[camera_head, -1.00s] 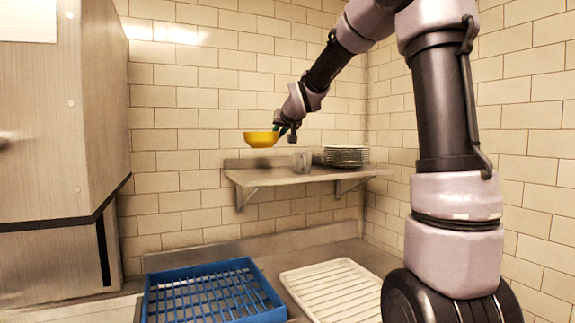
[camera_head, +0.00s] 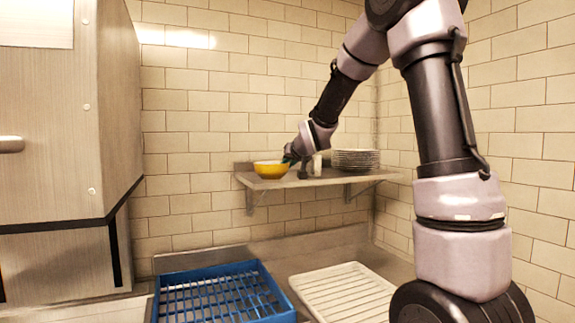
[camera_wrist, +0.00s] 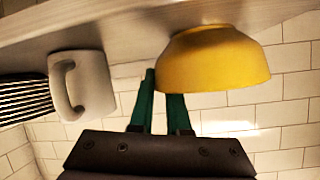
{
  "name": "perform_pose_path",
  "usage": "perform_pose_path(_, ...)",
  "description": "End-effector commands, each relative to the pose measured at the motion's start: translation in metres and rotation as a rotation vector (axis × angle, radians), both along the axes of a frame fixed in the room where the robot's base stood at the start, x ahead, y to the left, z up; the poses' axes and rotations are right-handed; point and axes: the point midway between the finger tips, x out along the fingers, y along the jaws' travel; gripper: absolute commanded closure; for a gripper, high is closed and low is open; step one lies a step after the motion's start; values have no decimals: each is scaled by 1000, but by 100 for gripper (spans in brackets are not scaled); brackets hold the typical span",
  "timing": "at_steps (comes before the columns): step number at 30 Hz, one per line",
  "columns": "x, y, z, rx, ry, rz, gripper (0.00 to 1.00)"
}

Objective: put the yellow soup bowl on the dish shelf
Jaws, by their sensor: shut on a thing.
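The yellow soup bowl (camera_head: 270,171) is upright at the left end of the wall-mounted dish shelf (camera_head: 300,181). Its base looks at or very near the shelf top; I cannot tell for sure if it touches. My gripper (camera_head: 289,160) comes in from the right and is shut on the bowl's rim. The wrist view is upside down. There the green fingers of my gripper (camera_wrist: 168,92) meet the near edge of the bowl (camera_wrist: 215,62), with the shelf (camera_wrist: 120,25) along the top.
A pale mug (camera_wrist: 84,82) stands on the shelf beside my gripper, partly hidden in the head view. A stack of plates (camera_head: 356,159) stands further right. Below are a blue rack (camera_head: 168,266) and a white ribbed tray (camera_head: 345,290). A metal cabinet (camera_head: 50,130) is at the left.

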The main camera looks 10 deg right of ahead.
Motion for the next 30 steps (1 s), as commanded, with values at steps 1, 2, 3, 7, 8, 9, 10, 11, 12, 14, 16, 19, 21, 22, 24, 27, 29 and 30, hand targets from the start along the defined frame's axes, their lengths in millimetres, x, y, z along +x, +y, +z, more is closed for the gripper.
perform_pose_path(1, 0, 0, 1, 0, -1, 0, 100)
perform_pose_path(2, 0, 0, 1, 0, -1, 0, 100)
perform_pose_path(3, 0, 0, 0, 0, 1, 0, 70)
perform_pose_path(7, 0, 0, 0, 0, 1, 0, 55)
perform_pose_path(8, 0, 0, 0, 0, 1, 0, 55)
perform_pose_path(9, 0, 0, 0, 0, 1, 0, 55)
perform_pose_path(10, 0, 0, 0, 0, 1, 0, 55)
perform_pose_path(11, 0, 0, 0, 0, 1, 0, 55)
perform_pose_path(12, 0, 0, 0, 0, 1, 0, 55)
perform_pose_path(14, -1, 0, 1, 0, 0, 0, 55)
perform_pose_path(16, -4, -1, 3, 0, 0, 0, 55)
perform_pose_path(19, -14, -2, 8, 0, -1, 0, 55)
perform_pose_path(21, -25, -4, 13, 0, -2, 0, 55)
perform_pose_path(22, -31, -5, 16, 1, -4, 0, 55)
perform_pose_path(24, -45, -7, 22, 1, -3, -1, 55)
perform_pose_path(27, -64, -9, 30, 1, -3, 0, 55)
perform_pose_path(29, -75, -11, 35, 1, -3, -1, 55)
perform_pose_path(30, -81, -11, 38, 1, -3, 0, 55)
